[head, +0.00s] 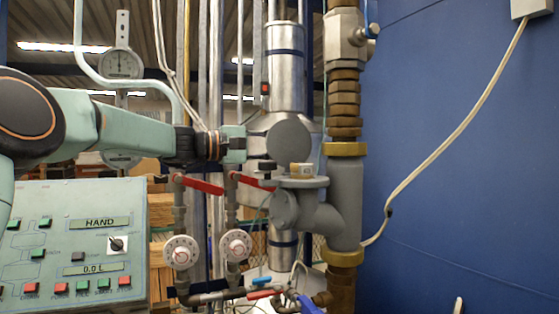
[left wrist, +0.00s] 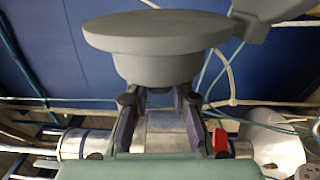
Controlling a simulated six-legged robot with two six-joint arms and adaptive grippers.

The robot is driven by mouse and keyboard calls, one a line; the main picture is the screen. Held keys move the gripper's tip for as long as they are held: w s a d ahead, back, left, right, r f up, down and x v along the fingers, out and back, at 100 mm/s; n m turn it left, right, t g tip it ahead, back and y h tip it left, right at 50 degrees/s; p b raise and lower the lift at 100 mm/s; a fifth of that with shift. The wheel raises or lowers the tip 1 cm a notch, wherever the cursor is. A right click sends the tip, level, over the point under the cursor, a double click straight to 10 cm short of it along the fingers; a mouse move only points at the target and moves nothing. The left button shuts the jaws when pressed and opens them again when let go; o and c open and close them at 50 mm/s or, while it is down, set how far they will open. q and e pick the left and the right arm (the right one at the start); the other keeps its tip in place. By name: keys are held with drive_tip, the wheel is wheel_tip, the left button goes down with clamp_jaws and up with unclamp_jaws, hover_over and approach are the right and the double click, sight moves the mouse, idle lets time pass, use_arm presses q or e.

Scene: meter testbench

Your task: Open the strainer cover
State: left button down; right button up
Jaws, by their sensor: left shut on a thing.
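The strainer cover (head: 288,139) is a grey round piece in the middle of the head view. In the left wrist view the cover (left wrist: 155,35) is a wide grey disc with a narrower part below it. My left gripper (head: 257,143) reaches in from the left and is shut on the cover; in the left wrist view its fingers (left wrist: 158,98) press on the narrower part from both sides. The grey strainer body (head: 340,215) is on the vertical pipe, with a flange (head: 305,183) just below the cover. The cover appears apart from the body. My right gripper is not in view.
A control panel (head: 75,245) stands at the lower left. Red-handled valves (head: 200,185) and round dials (head: 181,252) are below my left arm. A silver cylinder (head: 285,75) stands behind the cover. The blue wall (head: 460,190) at right has a white cable.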

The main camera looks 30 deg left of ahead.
use_arm(q)
drive_tip(key=shift+d, duration=0.1)
drive_tip(key=shift+f, duration=0.1)
drive_tip(key=c, duration=1.6)
unclamp_jaws()
drive_tip(key=o, duration=0.4)
drive_tip(key=shift+s+r, duration=0.2)
drive_tip(key=shift+o, duration=0.2)
drive_tip(key=shift+w, duration=0.1)
drive_tip(key=v, duration=1.2)
